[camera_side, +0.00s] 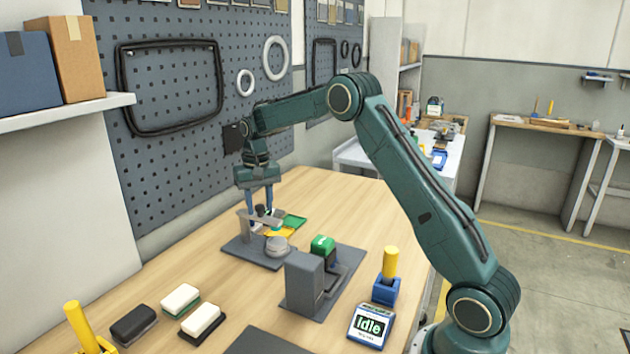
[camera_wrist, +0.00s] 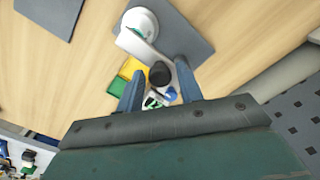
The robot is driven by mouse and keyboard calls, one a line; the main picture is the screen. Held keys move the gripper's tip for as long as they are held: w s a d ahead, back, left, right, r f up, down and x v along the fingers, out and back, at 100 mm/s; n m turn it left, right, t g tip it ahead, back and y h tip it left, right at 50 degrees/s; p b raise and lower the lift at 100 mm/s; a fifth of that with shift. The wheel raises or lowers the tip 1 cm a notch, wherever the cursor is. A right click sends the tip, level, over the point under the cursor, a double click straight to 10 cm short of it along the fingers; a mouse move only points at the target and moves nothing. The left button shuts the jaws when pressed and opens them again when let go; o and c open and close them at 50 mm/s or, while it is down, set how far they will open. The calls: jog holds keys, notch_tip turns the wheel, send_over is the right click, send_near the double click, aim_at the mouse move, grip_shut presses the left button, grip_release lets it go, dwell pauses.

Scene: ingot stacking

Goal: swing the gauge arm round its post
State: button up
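The gauge stands on a dark grey base plate (camera_side: 240,252) on the wooden table, with a round grey piece (camera_side: 277,245) at its front. Its light grey arm (camera_side: 266,221) is a flat bar, which also shows in the wrist view (camera_wrist: 136,44). A black knob (camera_wrist: 160,75) sits at the bar's end. My gripper (camera_side: 261,212) points down over the gauge. In the wrist view its two blue fingers (camera_wrist: 158,70) are apart, one on each side of the knob, with visible gaps. Contact at the fingertips cannot be made out in the side view.
Yellow (camera_wrist: 131,68) and green (camera_side: 294,222) flat pieces lie close behind the gauge. A grey block fixture (camera_side: 304,280) with a green-topped part stands in front. The pegboard wall (camera_side: 180,120) borders the table.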

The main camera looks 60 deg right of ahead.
jog(key=c, duration=0.3)
jog(key=shift+c, duration=0.2)
jog(key=shift+a, duration=0.1)
jog(key=shift+w+a, duration=0.25)
jog(key=shift+a, duration=0.85)
jog(key=shift+a, duration=0.1)
jog(key=shift+w+a, duration=0.65)
jog(key=shift+a, duration=0.2)
